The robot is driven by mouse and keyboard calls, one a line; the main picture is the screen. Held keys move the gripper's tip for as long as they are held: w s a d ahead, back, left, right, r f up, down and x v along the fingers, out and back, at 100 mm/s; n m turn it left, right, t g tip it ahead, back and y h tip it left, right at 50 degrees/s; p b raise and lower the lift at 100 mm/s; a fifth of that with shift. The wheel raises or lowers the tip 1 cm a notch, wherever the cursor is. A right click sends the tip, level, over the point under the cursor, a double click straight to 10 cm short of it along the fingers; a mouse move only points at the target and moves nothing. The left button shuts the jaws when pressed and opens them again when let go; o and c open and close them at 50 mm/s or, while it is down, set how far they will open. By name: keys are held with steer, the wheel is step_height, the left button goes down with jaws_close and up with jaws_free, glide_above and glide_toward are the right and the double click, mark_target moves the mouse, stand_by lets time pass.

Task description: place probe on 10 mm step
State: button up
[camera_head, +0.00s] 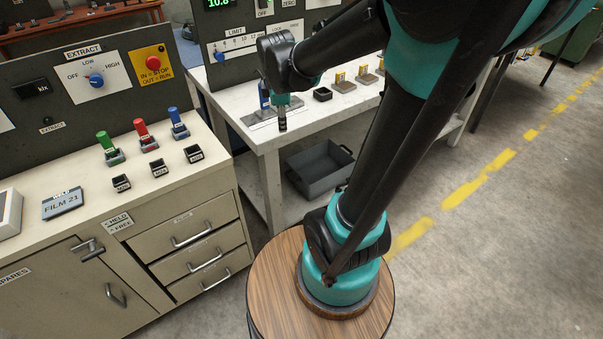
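My gripper (282,124) hangs over the front left part of the white bench (315,112), below the teal wrist. It is small and dark here, and I cannot tell whether its fingers are open or shut or hold anything. A blue upright piece (264,95) stands just left of it, partly hidden by my wrist; I cannot tell whether it is the probe. A flat grey plate (252,118) lies on the bench beneath and beside the gripper. No 10 mm step can be made out; my arm hides part of the bench.
Small blocks with yellow labels (342,84) and a dark open holder (323,94) stand to the right on the bench. A panel with a LIMIT scale (235,42) rises behind. A grey tray (318,168) sits below. A cabinet (190,228) with colored handles on top stands left.

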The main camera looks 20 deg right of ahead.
steer(key=s+d+f+m+y, duration=0.1)
steer(key=s+f+m, duration=1)
steer(key=s+m, duration=0.3)
steer(key=shift+s+d+m, duration=0.35)
steer(key=shift+s+m, duration=0.05)
steer(key=shift+m, duration=0.6)
